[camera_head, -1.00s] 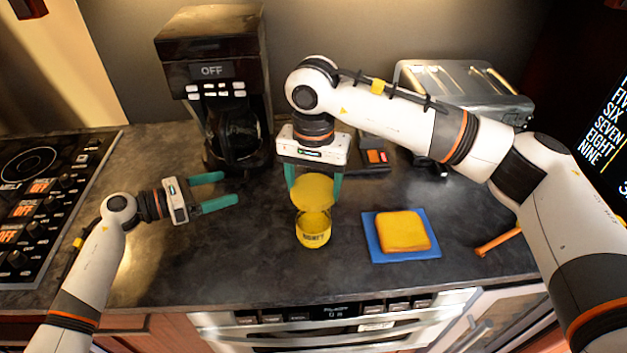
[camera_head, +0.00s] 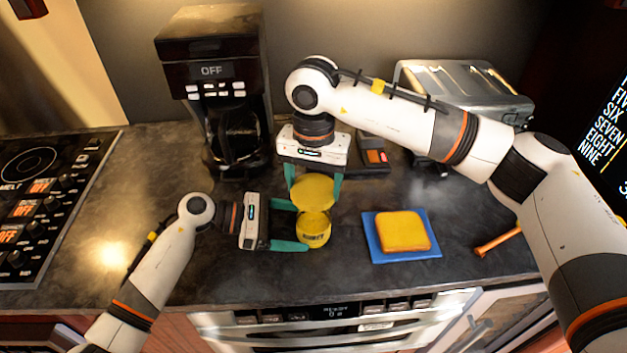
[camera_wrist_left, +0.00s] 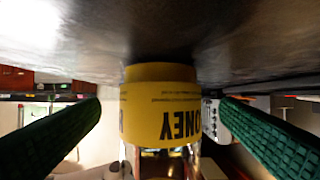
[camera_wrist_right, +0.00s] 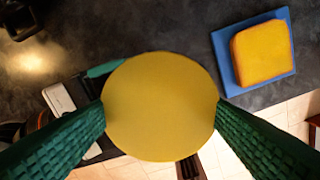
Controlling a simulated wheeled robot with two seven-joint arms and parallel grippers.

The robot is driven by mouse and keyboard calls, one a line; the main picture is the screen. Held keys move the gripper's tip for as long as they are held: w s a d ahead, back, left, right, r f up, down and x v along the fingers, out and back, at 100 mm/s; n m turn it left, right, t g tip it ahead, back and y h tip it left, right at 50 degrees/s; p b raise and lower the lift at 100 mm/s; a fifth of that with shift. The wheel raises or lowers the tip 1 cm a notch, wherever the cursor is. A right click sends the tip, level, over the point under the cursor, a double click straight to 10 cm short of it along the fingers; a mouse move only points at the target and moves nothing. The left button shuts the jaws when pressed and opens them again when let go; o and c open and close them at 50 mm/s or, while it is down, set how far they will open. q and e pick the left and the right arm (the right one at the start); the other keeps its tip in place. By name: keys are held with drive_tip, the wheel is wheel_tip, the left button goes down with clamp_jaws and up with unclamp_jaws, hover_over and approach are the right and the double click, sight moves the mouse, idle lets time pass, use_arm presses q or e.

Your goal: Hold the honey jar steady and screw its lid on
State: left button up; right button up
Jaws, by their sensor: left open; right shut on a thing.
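The honey jar (camera_head: 314,232), yellow with dark lettering, stands on the dark counter. In the left wrist view the jar (camera_wrist_left: 160,118) sits between the fingers, with gaps on both sides. My left gripper (camera_head: 298,227) is open, with its green fingers reaching to the jar from the left. My right gripper (camera_head: 314,188) points down from above and is shut on the round yellow lid (camera_head: 312,192), holding it above the jar. In the right wrist view the lid (camera_wrist_right: 160,107) is between both fingers and hides the jar.
A yellow bread slice (camera_head: 403,231) lies on a blue board (camera_head: 379,256) to the right. A coffee maker (camera_head: 213,75) stands at the back left, a toaster (camera_head: 470,90) at the back right, and a stove (camera_head: 45,190) at the left. An orange-handled tool (camera_head: 497,241) lies at the right.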

sight(308, 227)
use_arm(q)
drive_tip(key=shift+x, duration=1.7)
drive_tip(key=c, duration=0.7)
drive_tip(key=shift+c, duration=0.2)
